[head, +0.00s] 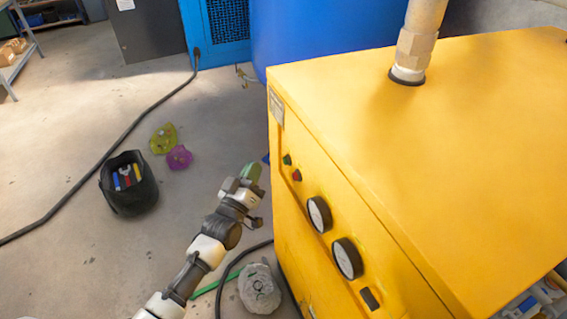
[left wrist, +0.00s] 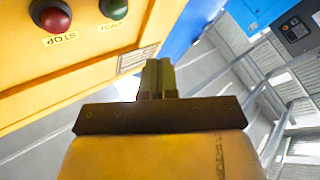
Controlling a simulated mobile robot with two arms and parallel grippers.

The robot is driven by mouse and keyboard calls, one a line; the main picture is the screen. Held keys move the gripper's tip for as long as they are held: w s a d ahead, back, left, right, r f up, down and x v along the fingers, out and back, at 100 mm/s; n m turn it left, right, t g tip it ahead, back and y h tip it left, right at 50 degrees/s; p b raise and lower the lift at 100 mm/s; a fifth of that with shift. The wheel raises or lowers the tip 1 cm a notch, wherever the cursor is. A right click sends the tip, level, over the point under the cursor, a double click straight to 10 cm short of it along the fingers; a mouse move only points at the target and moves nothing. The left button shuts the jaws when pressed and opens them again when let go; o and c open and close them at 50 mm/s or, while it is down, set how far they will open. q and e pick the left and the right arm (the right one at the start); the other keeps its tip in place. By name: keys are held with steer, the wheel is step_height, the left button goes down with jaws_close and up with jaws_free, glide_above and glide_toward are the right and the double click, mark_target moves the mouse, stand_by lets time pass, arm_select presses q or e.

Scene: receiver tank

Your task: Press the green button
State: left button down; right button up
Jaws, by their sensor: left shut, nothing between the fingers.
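The green button (head: 287,160) is on the front panel of the yellow machine (head: 420,120), near its far edge. It also shows at the top of the left wrist view (left wrist: 114,9), beside the red stop button (left wrist: 52,16), which in the head view (head: 297,175) sits just nearer than the green one. My left gripper (head: 251,172) is shut and empty, in front of the panel and to the left of the buttons. Its closed fingers (left wrist: 157,78) show in the left wrist view, apart from the green button. My right gripper is not in view.
Two round gauges (head: 333,235) and a dark switch (head: 370,299) are on the same panel. A black bucket of tools (head: 129,199), yellow and purple rags (head: 171,146), a grey bundle (head: 259,289) and black hoses (head: 110,150) lie on the floor. A blue tank (head: 320,30) stands behind.

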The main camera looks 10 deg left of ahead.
mark_target(285, 161)
arm_select(q)
steer(key=shift+w+d+b, duration=0.2)
steer(key=shift+w+d, duration=0.4)
steer(key=shift+d, duration=0.3)
steer(key=shift+w+d+b, duration=0.15)
steer(key=shift+w+d, duration=0.4)
steer(key=shift+d, duration=0.3)
stand_by(0.7)
steer(key=shift+w+d, duration=0.25)
steer(key=shift+d, duration=0.1)
steer(key=shift+w+d, duration=0.25)
steer(key=shift+d, duration=0.1)
stand_by(0.8)
steer(key=shift+s+a, duration=0.5)
steer(key=shift+a, duration=0.2)
